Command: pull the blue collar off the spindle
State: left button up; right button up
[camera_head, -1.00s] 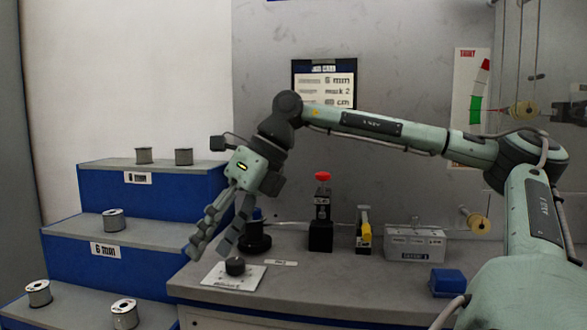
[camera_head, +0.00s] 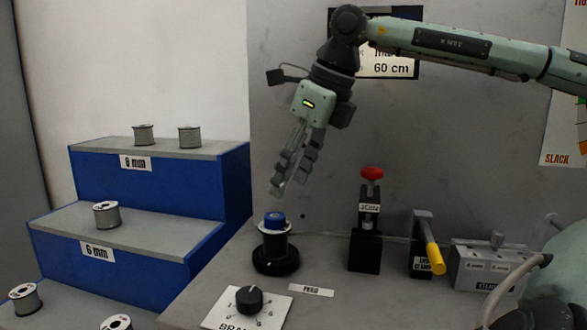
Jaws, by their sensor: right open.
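The blue collar (camera_head: 275,219) sits on top of the spindle (camera_head: 275,244), a short upright post with a pale flange and a round black base. It stands on the grey bench, left of the middle. My right gripper (camera_head: 287,189) hangs from the upper right with its fingers pointing down, open and empty. Its fingertips are a little above the collar in the picture and slightly to its right, with a visible gap. The depth between them is hard to judge. My left gripper is not in view.
A black knob (camera_head: 249,299) on a white plate is in front of the spindle. To the right stand a red-topped black device (camera_head: 367,222), a yellow-handled lever (camera_head: 432,255) and a grey box (camera_head: 492,267). Blue steps (camera_head: 150,235) with wire spools rise at the left.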

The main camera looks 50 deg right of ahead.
aim_at(276, 218)
jog(key=x, duration=0.7)
grip_shut()
dwell(0.6)
